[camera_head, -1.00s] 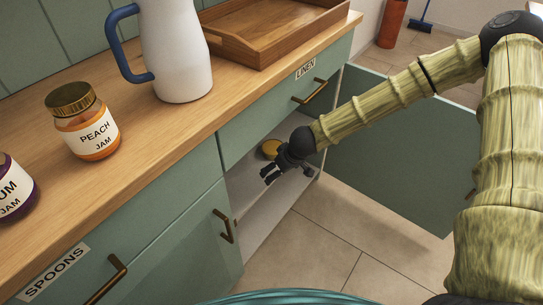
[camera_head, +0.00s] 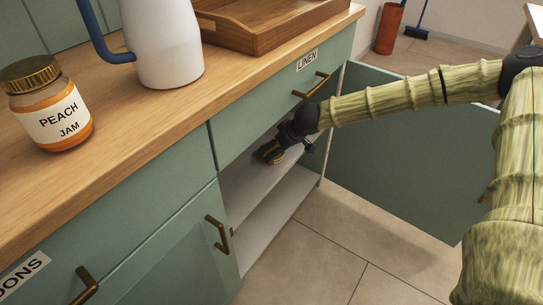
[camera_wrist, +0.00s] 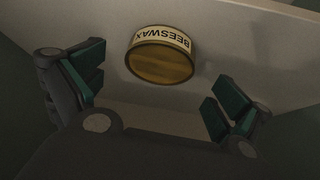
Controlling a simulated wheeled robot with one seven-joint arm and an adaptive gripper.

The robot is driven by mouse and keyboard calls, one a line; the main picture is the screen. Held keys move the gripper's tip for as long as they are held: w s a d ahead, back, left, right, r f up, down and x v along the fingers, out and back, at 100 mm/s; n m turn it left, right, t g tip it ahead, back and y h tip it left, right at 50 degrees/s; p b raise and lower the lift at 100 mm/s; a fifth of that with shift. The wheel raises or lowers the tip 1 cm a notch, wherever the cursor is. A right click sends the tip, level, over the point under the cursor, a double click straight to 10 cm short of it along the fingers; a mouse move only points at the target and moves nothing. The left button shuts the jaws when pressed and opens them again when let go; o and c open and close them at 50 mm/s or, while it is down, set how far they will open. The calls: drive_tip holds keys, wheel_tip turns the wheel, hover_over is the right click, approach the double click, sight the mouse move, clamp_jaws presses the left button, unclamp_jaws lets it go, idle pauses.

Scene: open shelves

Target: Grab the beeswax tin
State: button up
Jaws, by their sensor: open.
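The beeswax tin (camera_wrist: 160,64) is a round, low tin with a golden-brown top and a pale band reading BEESWAX, upside down in the wrist view. It sits on a pale shelf surface (camera_wrist: 230,45) inside the lower cabinet. My gripper (camera_wrist: 156,86) is open, with one dark green-padded finger on each side of the picture. The tin lies ahead, between the lines of the fingers and apart from both. In the head view my gripper (camera_head: 274,153) reaches into the cabinet under the LINEN drawer, and it mostly hides the tin there.
The LINEN drawer (camera_head: 285,105) is shut just above my gripper. A lower shelf (camera_head: 275,215) looks bare. The countertop holds a peach jam jar (camera_head: 52,112), a white jug (camera_head: 165,45) and a wooden tray (camera_head: 265,30).

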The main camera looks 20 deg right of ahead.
drive_tip(key=shift+b+x, duration=1)
drive_tip(key=shift+x, duration=1.05)
drive_tip(key=shift+r, duration=0.1)
drive_tip(key=c, duration=1.3)
drive_tip(key=shift+c, duration=0.3)
drive_tip(key=shift+r, duration=0.15)
